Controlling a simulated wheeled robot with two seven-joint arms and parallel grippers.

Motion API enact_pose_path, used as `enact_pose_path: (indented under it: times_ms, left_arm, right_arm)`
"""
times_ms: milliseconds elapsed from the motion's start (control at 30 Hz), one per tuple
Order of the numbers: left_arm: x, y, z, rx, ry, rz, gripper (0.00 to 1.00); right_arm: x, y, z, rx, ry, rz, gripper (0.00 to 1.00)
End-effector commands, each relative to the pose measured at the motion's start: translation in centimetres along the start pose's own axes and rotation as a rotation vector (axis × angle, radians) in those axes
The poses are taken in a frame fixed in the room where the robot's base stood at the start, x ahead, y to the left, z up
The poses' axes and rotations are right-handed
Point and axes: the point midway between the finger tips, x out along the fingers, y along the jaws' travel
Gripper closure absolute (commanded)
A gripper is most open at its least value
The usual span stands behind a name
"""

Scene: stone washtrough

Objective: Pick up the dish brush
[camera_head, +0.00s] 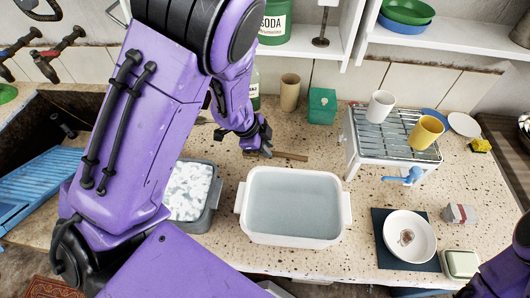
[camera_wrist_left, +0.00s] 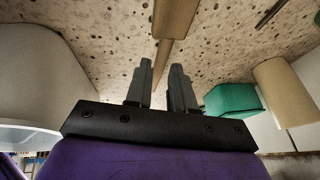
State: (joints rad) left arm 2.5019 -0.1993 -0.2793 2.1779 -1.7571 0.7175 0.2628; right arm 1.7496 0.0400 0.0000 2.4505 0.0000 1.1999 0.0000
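A wooden piece (camera_head: 288,156) that looks like the dish brush lies on the speckled counter behind the white basin. Its bristles cannot be made out. My left gripper (camera_head: 266,150) is low over its left part, partly hidden by my own wrist. In the left wrist view, the wooden piece (camera_wrist_left: 174,18) runs from the top edge down toward the gap between the fingers of my left gripper (camera_wrist_left: 162,72). These fingers are apart, with the narrow part of the wood in line between them. Whether they touch it cannot be told. Only parts of my right arm show at the lower right.
A white basin of water (camera_head: 292,170) stands just in front. A grey tub (camera_head: 213,206) is left of it. A green box (camera_head: 321,106) and a tan cup (camera_head: 289,92) stand behind. A wire rack (camera_head: 375,150) with cups is at right.

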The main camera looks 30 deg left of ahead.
Motion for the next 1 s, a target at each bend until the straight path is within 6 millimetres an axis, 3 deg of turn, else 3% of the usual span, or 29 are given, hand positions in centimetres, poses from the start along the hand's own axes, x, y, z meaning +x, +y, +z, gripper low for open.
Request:
enact_pose_path:
  times_ms: [100, 200, 400, 467, 500, 1000]
  left_arm:
    - [2.2, 0.0, 0.2, -0.001, 0.0, 0.002, 0.77]
    - [3.0, 0.0, 0.2, -0.004, 0.0, 0.0, 0.77]
    - [3.0, -0.1, 0.1, -0.003, -0.001, -0.001, 0.77]
    - [3.0, -0.1, 0.1, -0.003, -0.001, -0.001, 0.96]
    - [3.0, -0.1, 0.1, -0.003, -0.001, -0.001, 1.0]
    - [2.2, -0.2, -0.1, -0.003, -0.001, 0.0, 1.0]
  right_arm:
    - [0.4, -0.1, 0.1, 0.0, 0.001, -0.001, 0.57]
    - [0.5, -0.1, 0.1, 0.0, 0.001, -0.001, 0.57]
    - [0.4, -0.1, 0.1, 0.0, 0.001, 0.0, 0.57]
    - [0.4, -0.1, 0.1, 0.0, 0.001, 0.0, 0.57]
    - [0.4, -0.1, 0.1, 0.0, 0.001, 0.0, 0.57]
    - [-0.4, 0.0, -0.2, 0.0, 0.001, 0.0, 0.57]
